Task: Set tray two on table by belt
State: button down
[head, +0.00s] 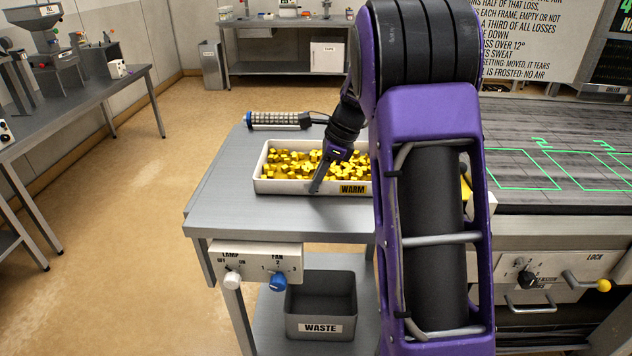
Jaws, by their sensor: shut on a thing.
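A white tray (264,187) labelled WARM, filled with yellow pieces, is at the grey metal table (225,208) beside the belt; whether it rests fully on the top cannot be told. No number shows on it. My gripper (318,182) points down at the tray's front wall, left of the label, and is shut on that wall. My arm hides the tray's right end. The dark belt (520,150) lies to the right, with green outlined frames and numbers drawn on it.
A ribbed cylindrical tool (275,120) lies at the table's back edge. A panel with lamp and fan knobs (255,262) hangs on the front. A WASTE bin (320,305) sits on the lower shelf. The table's left part is bare. Open floor lies left.

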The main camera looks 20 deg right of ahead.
jog(key=c, duration=1)
grip_release()
jog(key=p+v, duration=0.1)
jog(key=v, duration=1.1)
jog(key=shift+p, duration=0.35)
jog(key=shift+r, duration=0.1)
